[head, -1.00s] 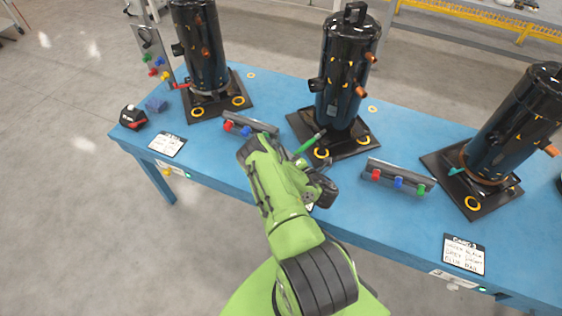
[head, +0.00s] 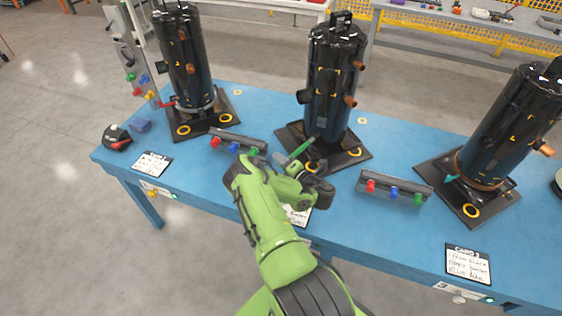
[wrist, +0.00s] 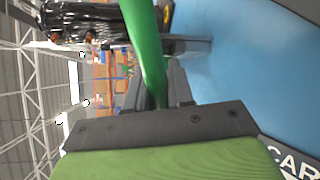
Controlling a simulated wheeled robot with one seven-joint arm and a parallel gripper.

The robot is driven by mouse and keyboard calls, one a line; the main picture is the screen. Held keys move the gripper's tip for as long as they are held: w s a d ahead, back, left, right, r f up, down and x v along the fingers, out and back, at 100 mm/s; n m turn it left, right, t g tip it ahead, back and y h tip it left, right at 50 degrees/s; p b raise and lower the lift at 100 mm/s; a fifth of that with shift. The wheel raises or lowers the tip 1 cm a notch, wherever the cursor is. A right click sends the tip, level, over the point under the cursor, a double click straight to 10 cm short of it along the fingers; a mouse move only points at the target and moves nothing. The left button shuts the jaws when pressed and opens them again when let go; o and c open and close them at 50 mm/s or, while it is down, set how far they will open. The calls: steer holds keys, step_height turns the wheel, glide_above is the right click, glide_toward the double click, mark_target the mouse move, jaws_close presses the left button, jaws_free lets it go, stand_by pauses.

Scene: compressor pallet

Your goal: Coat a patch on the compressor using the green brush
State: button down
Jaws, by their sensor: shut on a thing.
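The middle black compressor (head: 334,85) stands upright on a dark base plate with yellow rings on the blue table. Two more black compressors stand at the left (head: 181,60) and at the right (head: 510,115). My gripper (head: 287,163) is just in front of the middle compressor's base. It is shut on the green brush (head: 301,149), whose handle tilts up toward the compressor's lower part. In the wrist view the green handle (wrist: 146,45) rises from between the jaws. The brush's tip is hard to make out, and I cannot tell whether it touches the compressor.
Dark racks with coloured-ended tools stand left (head: 238,139) and right (head: 395,188) of my gripper on the blue table (head: 330,225). Cards lie along the front edge. A black and red item (head: 116,138) and a small blue block (head: 140,126) sit at the left end.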

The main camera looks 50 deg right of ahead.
steer(key=shift+w+d, duration=0.35)
steer(key=shift+d, duration=0.5)
step_height(320, 180, up, 7)
steer(key=p, duration=0.7)
step_height(320, 180, down, 7)
steer(key=b, duration=0.5)
stand_by(0.4)
steer(key=shift+a, duration=0.15)
